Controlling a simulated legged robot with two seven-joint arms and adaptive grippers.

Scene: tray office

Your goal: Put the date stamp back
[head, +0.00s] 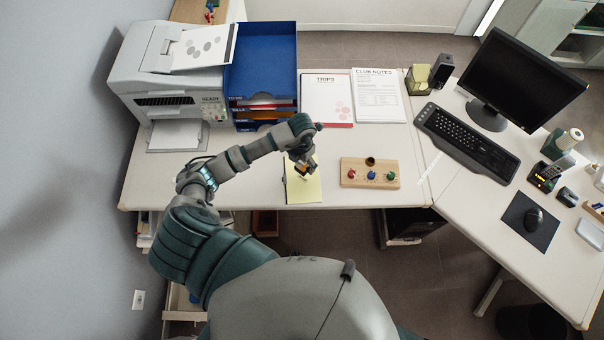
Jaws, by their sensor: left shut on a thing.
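My left gripper (302,165) is over the yellow paper (309,190) near the front edge of the desk. It is shut on the date stamp (301,177), a small dark and orange thing mostly hidden by the fingers. I cannot tell whether the stamp touches the paper. The wooden stamp rack (386,185) lies to the right of the gripper. It holds a red stamp (351,174), a blue stamp (371,175) and a green stamp (390,176) in a row. Behind them is a dark round place (370,161) that looks like an empty hole. My right gripper is not in view.
A printer (165,85) and blue letter trays (262,60) stand at the back left. The printed sheets (326,98) and (379,95) lie behind the rack. A keyboard (467,142) and monitor (520,80) are at the right. The desk between the yellow paper and rack is clear.

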